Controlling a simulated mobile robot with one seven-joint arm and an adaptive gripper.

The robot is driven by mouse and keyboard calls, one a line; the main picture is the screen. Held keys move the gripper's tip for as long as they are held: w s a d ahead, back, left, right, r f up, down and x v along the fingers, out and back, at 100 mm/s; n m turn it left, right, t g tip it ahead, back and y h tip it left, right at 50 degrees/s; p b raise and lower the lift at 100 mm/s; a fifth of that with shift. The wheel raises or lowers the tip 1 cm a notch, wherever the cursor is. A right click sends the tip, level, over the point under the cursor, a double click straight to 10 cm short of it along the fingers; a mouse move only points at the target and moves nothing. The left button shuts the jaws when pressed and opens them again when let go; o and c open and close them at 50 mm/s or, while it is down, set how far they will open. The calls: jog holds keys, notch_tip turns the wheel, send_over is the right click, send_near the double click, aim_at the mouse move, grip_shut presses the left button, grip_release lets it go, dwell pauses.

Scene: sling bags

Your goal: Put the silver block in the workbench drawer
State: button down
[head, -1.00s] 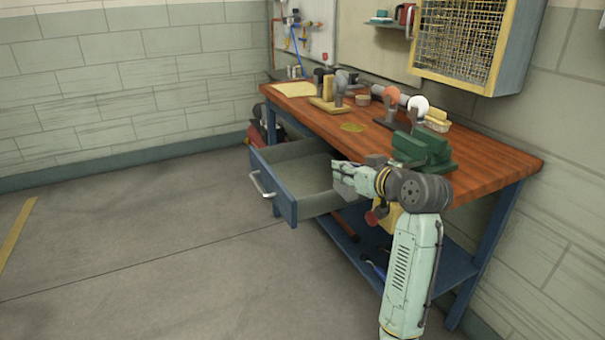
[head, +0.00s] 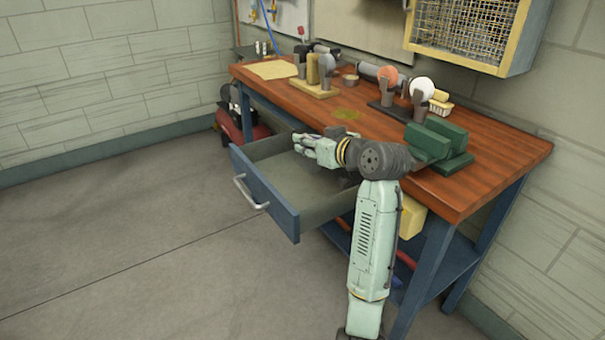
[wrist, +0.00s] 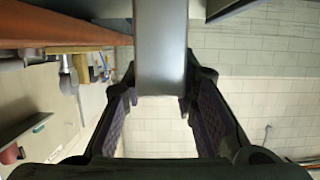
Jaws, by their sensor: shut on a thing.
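The silver block (wrist: 160,45) is a smooth grey bar between the two dark fingers of my gripper (wrist: 160,98) in the wrist view. My gripper is shut on it. In the head view, my gripper (head: 305,146) is over the rear part of the open workbench drawer (head: 267,198), close to the bench's front edge. The drawer is pulled well out, with a blue front, a pale handle and a grey inside. The part of its floor that shows is bare; my arm hides its right rear part.
The wooden workbench top (head: 470,195) overhangs the drawer's rear. A green vise-like object (head: 440,140) stands near its right front edge, close to my arm. Tools on stands (head: 318,80) and a yellow sheet (head: 272,69) are further back. The floor left of the drawer is clear.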

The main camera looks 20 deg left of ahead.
notch_tip(320, 180, down, 9)
jog(key=shift+s+r+p, duration=0.1)
jog(key=shift+r+p, duration=0.1)
jog(key=shift+p, duration=0.4)
jog(key=shift+f, duration=0.25)
jog(key=c, duration=1.3)
grip_release()
jog(key=shift+r, duration=0.25)
jog(key=b+v, duration=0.2)
jog(key=v, duration=1)
